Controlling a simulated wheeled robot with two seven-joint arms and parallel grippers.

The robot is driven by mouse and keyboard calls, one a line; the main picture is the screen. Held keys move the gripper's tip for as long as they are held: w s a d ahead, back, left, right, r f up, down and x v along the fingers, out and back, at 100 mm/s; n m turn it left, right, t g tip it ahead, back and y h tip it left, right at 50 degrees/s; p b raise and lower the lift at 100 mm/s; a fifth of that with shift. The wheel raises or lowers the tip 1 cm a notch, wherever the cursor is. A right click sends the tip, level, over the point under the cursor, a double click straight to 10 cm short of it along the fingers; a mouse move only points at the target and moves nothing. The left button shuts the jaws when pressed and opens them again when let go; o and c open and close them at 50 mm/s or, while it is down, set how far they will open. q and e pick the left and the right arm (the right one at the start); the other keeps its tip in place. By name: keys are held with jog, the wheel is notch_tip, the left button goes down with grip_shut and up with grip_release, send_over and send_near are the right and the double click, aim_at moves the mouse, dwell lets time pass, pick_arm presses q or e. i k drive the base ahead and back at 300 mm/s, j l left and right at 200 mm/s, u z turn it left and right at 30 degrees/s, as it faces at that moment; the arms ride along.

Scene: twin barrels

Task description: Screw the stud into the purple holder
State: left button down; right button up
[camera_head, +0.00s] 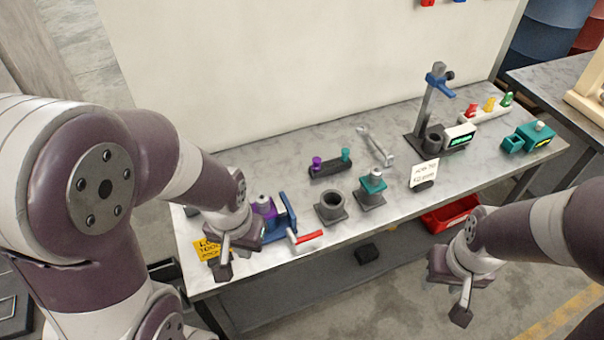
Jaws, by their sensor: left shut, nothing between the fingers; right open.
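The purple holder (264,209) is at the left part of the workbench, beside a blue vise (284,216) with a red-ended handle. A small grey piece (263,198) shows at its top; I cannot tell whether this is the stud or how deep it sits. My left gripper (223,268) is shut and empty, at the bench's front left, in front of and left of the holder. My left wrist partly hides the holder. My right gripper (463,306) is open and empty, in front of the bench at the right, away from the holder.
A grey round socket (332,206) and a teal holder (372,185) stand right of the vise. Behind are a dark rack (330,168) with purple and teal knobs and a wrench (376,147). A stand (425,115) rises further right. A red bin (450,214) sits below the bench's edge.

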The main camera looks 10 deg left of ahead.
aim_at(263, 205)
jog(key=i+j+z, duration=0.1)
jog(key=i+z, duration=0.15)
jog(key=i, duration=0.3)
jog(key=i+j+z, duration=0.25)
jog(key=i, duration=0.35)
